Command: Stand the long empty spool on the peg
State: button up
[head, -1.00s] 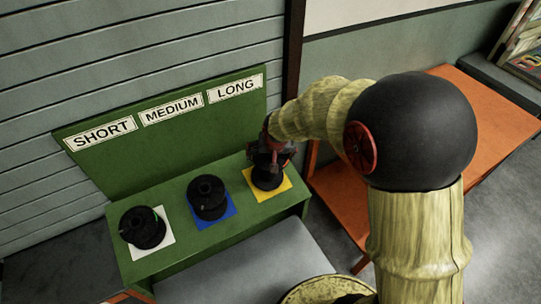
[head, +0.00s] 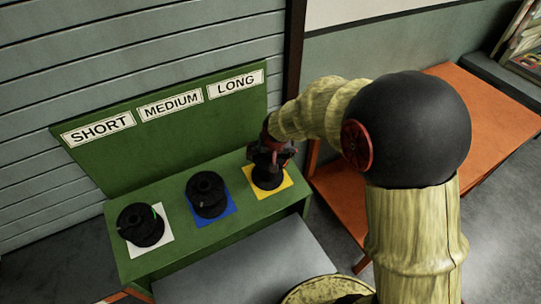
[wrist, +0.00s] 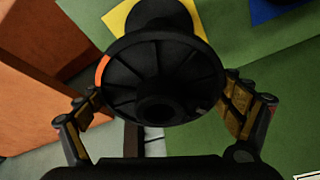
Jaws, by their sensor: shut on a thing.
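The long spool (head: 267,181) is black and stands upright over the yellow square (head: 285,186), below the LONG label (head: 236,84). In the wrist view the spool (wrist: 155,75) shows its round upper flange and centre hole, with the yellow square (wrist: 118,17) beyond it. My gripper (head: 272,156) is above the spool, its fingers on either side of it and shut on it. The peg is hidden, so I cannot tell from the picture how the spool sits around it.
On the green stand (head: 180,262), a black spool (head: 140,225) is on the white square and another (head: 206,195) on the blue square. The sign board (head: 170,135) rises behind them. A grey surface (head: 235,270) lies in front; an orange table (head: 495,125) is at right.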

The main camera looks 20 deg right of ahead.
jog(key=o, duration=1.6)
jog(key=v, duration=1.2)
